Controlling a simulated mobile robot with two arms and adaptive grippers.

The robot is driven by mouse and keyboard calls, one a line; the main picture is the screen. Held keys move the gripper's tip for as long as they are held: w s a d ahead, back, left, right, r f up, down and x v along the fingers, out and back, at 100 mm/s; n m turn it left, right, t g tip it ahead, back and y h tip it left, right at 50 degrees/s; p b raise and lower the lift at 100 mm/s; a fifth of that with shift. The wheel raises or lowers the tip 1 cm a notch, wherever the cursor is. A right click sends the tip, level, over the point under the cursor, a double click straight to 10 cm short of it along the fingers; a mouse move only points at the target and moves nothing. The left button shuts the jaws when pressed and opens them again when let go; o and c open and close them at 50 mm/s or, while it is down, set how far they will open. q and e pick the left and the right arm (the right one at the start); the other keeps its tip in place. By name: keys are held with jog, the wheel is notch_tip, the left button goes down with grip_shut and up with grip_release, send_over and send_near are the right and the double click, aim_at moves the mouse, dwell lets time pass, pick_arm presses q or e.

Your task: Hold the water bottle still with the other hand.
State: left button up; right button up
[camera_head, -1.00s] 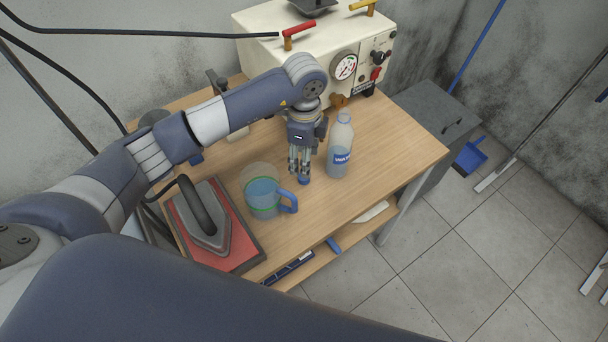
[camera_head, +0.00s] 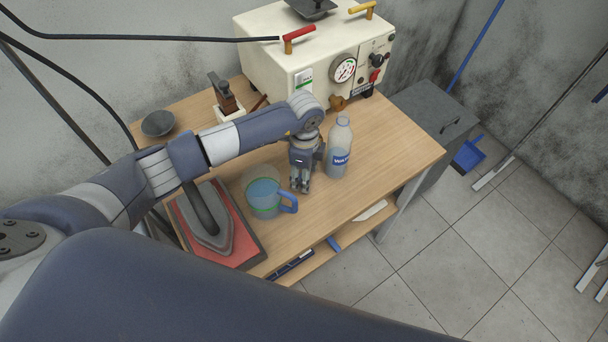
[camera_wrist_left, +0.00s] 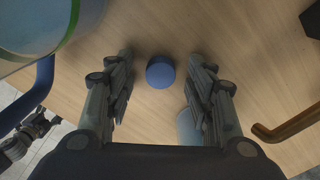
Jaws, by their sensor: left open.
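The clear water bottle (camera_head: 338,152) with a blue-and-white label stands upright on the wooden table, open at the top. My left gripper (camera_head: 300,186) points down just left of it, apart from its label, fingers spread and empty. In the left wrist view, a round blue cap (camera_wrist_left: 160,72) lies on the table between and beyond the open fingers (camera_wrist_left: 158,95). A pale blue part of what looks like the bottle (camera_wrist_left: 187,128) shows partly behind the right finger. The cap is hidden in the head view.
A measuring jug (camera_head: 262,198) with a blue handle stands left of the gripper. An iron (camera_head: 208,230) rests on a red pad (camera_head: 240,252). A cream machine (camera_head: 310,60) with a gauge stands behind. The table right of the bottle (camera_head: 390,150) is clear.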

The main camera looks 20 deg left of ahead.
pick_arm(q)
jog(key=shift+c, duration=0.5)
pick_arm(e)
jog(key=shift+w+d, duration=0.15)
jog(key=shift+d, duration=0.1)
pick_arm(q)
jog(key=c, duration=0.7)
jog(key=shift+r, duration=0.45)
notch_tip(320, 180, up, 2)
jog(key=shift+w+r+b, duration=0.1)
jog(key=shift+b, duration=0.7)
jog(key=s+d+b, duration=0.1)
jog(key=s+d, duration=0.2)
jog(key=s, duration=0.1)
jog(key=s+d+r+b, duration=0.1)
jog(key=s+d, duration=0.2)
jog(key=s, duration=0.1)
jog(key=s+d+b, duration=0.1)
jog(key=s+d, duration=0.2)
jog(key=s, duration=0.1)
jog(key=shift+s+r, duration=0.25)
jog(key=shift+r, duration=0.1)
jog(key=shift+s+d+r, duration=0.1)
jog(key=shift+s+d, duration=0.15)
jog(key=shift+s, duration=0.1)
pick_arm(e)
jog(key=f, duration=0.5)
jog(key=shift+a, duration=0.2)
jog(key=shift+d, duration=0.1)
